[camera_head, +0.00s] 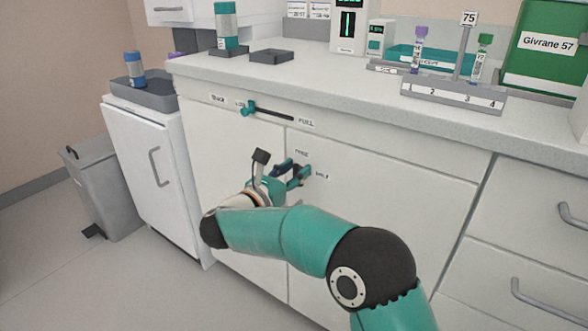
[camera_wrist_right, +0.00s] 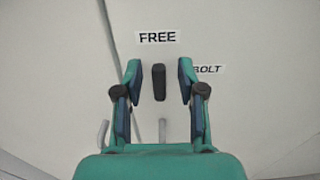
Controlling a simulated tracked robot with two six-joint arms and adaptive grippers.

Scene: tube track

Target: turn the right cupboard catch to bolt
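The right cupboard catch (camera_wrist_right: 158,82) is a small dark upright bar on the pale door, in the right wrist view. It stands upright below the FREE label (camera_wrist_right: 157,37). The BOLT label (camera_wrist_right: 208,70) is to its right, partly covered by a finger. My right gripper (camera_wrist_right: 159,72) is open, with one teal and dark-blue finger on each side of the catch and visible gaps between. In the head view my right gripper (camera_head: 292,172) is at the door beside the labels, and I cannot make out the catch there. My left gripper is not in view.
A teal-knobbed slider (camera_head: 270,111) is on the panel above the doors. The worktop (camera_head: 340,85) overhangs them and carries a numbered tube rack (camera_head: 452,94). A grey bin (camera_head: 104,195) stands at the left. Drawer handles (camera_head: 545,298) stick out at the right.

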